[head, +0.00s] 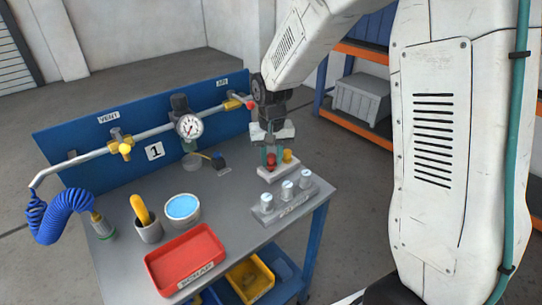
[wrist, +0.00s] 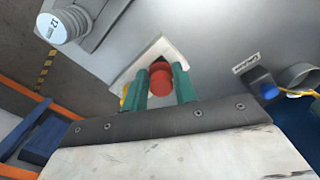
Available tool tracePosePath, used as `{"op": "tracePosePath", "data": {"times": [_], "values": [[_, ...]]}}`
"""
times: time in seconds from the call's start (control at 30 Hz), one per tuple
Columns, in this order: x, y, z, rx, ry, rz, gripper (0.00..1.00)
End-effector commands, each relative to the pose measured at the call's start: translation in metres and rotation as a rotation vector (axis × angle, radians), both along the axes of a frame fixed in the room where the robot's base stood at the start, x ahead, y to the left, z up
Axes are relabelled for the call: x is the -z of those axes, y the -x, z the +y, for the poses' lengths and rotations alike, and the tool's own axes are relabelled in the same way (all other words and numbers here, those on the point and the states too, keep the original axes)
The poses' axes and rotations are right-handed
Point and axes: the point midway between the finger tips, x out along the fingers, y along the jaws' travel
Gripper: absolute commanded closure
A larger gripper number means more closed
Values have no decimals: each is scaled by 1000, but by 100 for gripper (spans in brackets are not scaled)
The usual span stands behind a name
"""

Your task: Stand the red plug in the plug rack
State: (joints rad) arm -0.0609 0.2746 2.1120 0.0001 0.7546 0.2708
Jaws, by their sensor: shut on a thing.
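The red plug (head: 271,161) is between the teal fingers of my gripper (head: 271,156), which is shut on it, over the left part of the pale plug rack (head: 281,172). In the wrist view the red plug (wrist: 160,84) shows between both fingers of my gripper (wrist: 161,80), with the rack (wrist: 147,58) behind it. A yellow plug (head: 288,156) stands at the rack's right part; only a sliver of it (wrist: 124,94) shows in the wrist view. The red plug's lower end is hidden, so I cannot tell whether it is seated in the rack.
A grey block with several white-topped cylinders (head: 285,200) stands in front of the rack. A red scrap tray (head: 186,258), a blue-topped round dish (head: 182,207) and a cup with a yellow handle (head: 146,220) are to the left. A blue panel with pipe and gauge (head: 189,126) stands behind.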

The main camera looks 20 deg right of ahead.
Motion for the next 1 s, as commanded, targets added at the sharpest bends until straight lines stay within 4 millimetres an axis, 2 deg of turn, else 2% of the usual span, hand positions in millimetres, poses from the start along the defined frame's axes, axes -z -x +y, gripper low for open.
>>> {"op": "tracePosePath", "data": {"times": [1.0], "values": [[7,0,0,0,0,0,92]]}}
